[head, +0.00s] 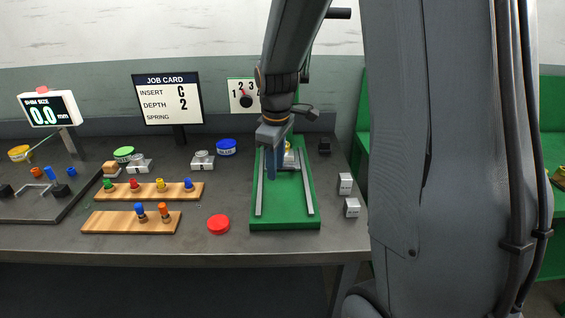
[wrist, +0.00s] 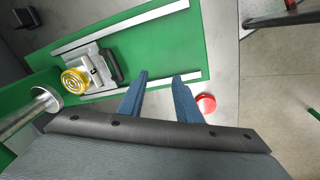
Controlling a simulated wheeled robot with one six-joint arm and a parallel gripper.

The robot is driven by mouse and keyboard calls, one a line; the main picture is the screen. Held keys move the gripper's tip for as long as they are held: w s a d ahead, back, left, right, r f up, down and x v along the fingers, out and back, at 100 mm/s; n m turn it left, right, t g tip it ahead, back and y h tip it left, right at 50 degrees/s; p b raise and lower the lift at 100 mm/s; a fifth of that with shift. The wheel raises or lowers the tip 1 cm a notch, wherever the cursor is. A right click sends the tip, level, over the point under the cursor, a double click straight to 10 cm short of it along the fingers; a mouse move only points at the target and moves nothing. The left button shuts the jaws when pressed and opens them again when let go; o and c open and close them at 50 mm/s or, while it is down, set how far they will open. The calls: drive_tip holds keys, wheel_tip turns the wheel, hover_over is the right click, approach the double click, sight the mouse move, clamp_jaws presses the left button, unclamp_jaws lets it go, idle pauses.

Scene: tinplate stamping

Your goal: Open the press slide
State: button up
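The press has a green base (head: 285,222) with two pale rails. It also shows in the wrist view (wrist: 160,45). The grey metal slide (wrist: 98,72) sits between the rails at the left end in the wrist view. It carries a dark bar handle (wrist: 112,65) and a round yellow ribbed part (wrist: 75,81). In the head view the slide (head: 291,160) is at the back end, partly hidden by my arm. My gripper (wrist: 160,76) has its two blue fingers apart with nothing between them. It is near one rail, apart from the handle. In the head view my gripper (head: 270,165) points down over the base.
A red disc (head: 218,224) lies left of the press. Two wooden racks (head: 118,192) with coloured pegs are farther left. Metal blocks (head: 352,207) sit right of the press. A job card (head: 168,98) reads insert C, depth 2. A dial sign (head: 243,96) stands behind.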

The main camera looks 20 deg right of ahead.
drive_tip(key=w+d+n, duration=0.5)
drive_tip(key=w+d, duration=0.1)
drive_tip(key=w, duration=0.2)
drive_tip(key=shift+w+d+f+p, duration=0.1)
drive_tip(key=shift+w+f+p, duration=0.2)
drive_tip(key=shift+f, duration=0.8)
drive_tip(key=shift+w+a+f+p, duration=0.1)
drive_tip(key=shift+f+p, duration=0.35)
drive_tip(key=shift+f, duration=0.7)
drive_tip(key=shift+w+d+f+p, duration=0.1)
drive_tip(key=shift+w+f+p, duration=0.2)
drive_tip(key=shift+f, duration=0.8)
drive_tip(key=shift+s, duration=0.1)
clamp_jaws()
